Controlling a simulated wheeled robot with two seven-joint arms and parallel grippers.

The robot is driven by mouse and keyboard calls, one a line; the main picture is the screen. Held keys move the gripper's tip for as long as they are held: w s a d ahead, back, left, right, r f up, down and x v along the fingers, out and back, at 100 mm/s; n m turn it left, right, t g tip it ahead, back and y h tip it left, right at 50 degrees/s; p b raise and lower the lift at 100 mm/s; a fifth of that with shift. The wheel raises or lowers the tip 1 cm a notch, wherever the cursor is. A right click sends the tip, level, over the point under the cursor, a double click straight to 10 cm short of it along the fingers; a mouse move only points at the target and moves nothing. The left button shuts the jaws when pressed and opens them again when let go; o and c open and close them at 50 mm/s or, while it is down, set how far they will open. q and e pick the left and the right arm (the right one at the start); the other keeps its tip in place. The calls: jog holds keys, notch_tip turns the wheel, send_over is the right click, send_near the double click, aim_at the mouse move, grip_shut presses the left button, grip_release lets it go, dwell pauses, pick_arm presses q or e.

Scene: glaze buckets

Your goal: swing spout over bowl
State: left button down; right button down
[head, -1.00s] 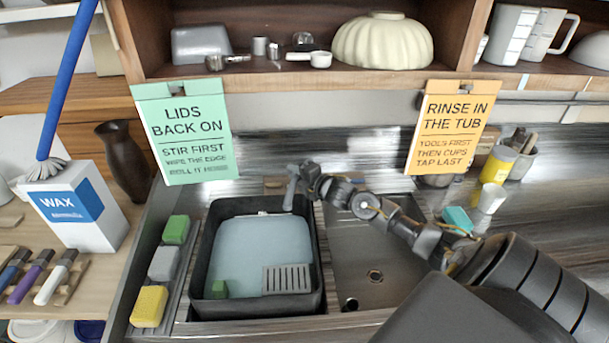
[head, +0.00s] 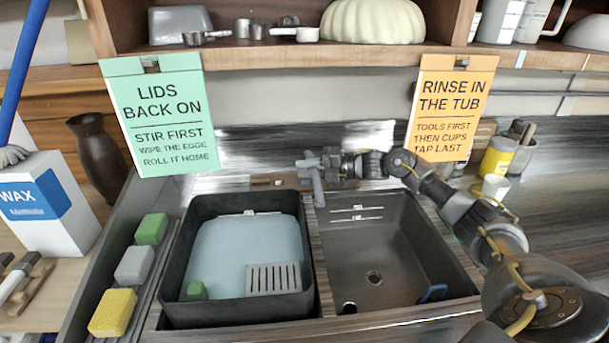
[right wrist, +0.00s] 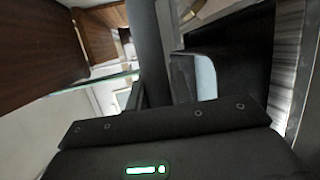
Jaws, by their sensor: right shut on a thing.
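The grey tap spout (head: 318,188) stands at the back of the sink. Its end hangs over the divider between the black tub (head: 172,275) and the bare metal sink bowl (head: 372,235), close to the bowl's left edge. My right gripper (head: 325,163) is shut on the spout near its top, its arm reaching across the back of the bowl from the right. In the right wrist view a dark upright bar (right wrist: 150,50), probably the spout, stands before the gripper. My left gripper is not in view.
A blue item (head: 432,293) lies in the bowl's front right corner. Signs (head: 450,110) hang above; a yellow container (head: 497,156) stands right.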

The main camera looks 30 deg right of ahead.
dwell(0.4)
jog(key=c, duration=1.3)
grip_release()
jog(key=shift+o, duration=0.2)
jog(key=b+v, duration=0.4)
jog(key=v, duration=0.6)
jog(key=shift+s+d, duration=0.2)
jog(key=shift+d, duration=0.1)
jog(key=shift+r, duration=0.15)
